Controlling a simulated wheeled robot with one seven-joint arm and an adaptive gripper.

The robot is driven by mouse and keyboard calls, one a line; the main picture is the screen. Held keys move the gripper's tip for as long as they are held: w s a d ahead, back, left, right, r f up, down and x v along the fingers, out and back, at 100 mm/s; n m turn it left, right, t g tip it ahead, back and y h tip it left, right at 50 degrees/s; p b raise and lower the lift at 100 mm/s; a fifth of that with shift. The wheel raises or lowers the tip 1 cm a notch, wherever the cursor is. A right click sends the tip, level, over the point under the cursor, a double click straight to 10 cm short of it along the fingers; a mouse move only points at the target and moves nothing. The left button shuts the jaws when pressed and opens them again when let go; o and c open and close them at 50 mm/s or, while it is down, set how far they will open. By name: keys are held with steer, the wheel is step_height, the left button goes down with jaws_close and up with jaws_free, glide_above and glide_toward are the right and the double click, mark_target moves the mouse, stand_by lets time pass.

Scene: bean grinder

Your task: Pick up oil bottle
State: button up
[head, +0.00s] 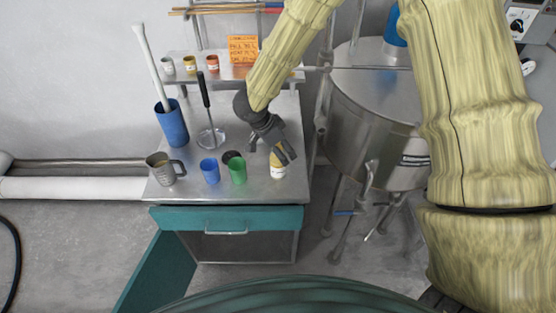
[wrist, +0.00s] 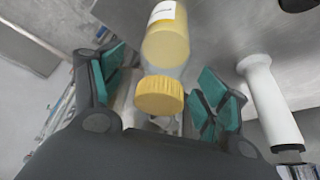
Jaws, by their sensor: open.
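The oil bottle (head: 278,170) stands near the front right of the metal table, yellow with a pale label. My gripper (head: 270,151) is above it, its dark fingers spread, and hides part of the bottle's top in the head view. In the wrist view the bottle (wrist: 167,42) shows its yellow ridged cap toward me and a white label farther off. The cap lies between the open fingers with teal pads of my gripper (wrist: 160,88). A gap shows between the cap and the pads on both sides.
A metal mug (head: 164,168) is at the front left. A plunger-like tool (head: 208,115) stands behind. A steel tank (head: 375,110) is right of the table.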

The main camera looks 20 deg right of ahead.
steer(key=shift+x, duration=1.05)
steer(key=c, duration=1.3)
